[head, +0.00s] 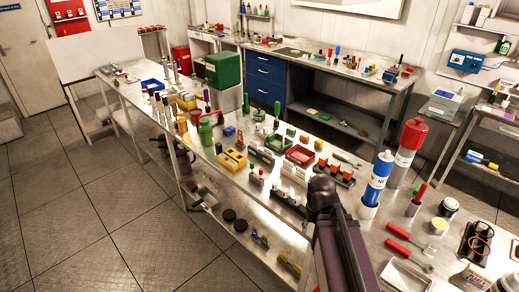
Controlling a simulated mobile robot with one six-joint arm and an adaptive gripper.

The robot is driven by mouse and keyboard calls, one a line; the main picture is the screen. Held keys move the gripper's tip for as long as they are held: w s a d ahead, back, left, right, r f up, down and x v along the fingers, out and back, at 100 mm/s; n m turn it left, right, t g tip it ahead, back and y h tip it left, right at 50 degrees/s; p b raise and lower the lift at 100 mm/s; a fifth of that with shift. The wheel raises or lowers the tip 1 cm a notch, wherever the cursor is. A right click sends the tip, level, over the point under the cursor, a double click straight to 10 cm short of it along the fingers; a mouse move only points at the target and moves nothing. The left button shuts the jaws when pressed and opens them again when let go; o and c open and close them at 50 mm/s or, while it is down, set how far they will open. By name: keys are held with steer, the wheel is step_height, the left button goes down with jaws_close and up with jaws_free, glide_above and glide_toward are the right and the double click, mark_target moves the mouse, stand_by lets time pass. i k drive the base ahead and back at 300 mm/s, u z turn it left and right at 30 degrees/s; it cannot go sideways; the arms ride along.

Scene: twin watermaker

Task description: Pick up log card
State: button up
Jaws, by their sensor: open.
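I cannot make out the log card for certain. A small flat card-like piece with green and yellow print (474,278) lies at the near right end of the long bench, but its text is too small to read. My gripper (322,188) is at the dark end of my arm, over the near half of the long bench, left of the blue and red bottles. It is open; its fingers are dark and hard to separate from the arm. I see nothing held in it.
The long metal bench (375,246) is crowded with trays, small bottles and tools. A tall blue-white bottle (377,180) and a red-topped cylinder (406,155) stand right of my arm. Red-handled tools (398,230) lie nearby. Open floor (80,200) lies to the left.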

mark_target(254, 144)
steer(key=u, duration=0.05)
steer(key=i, duration=1)
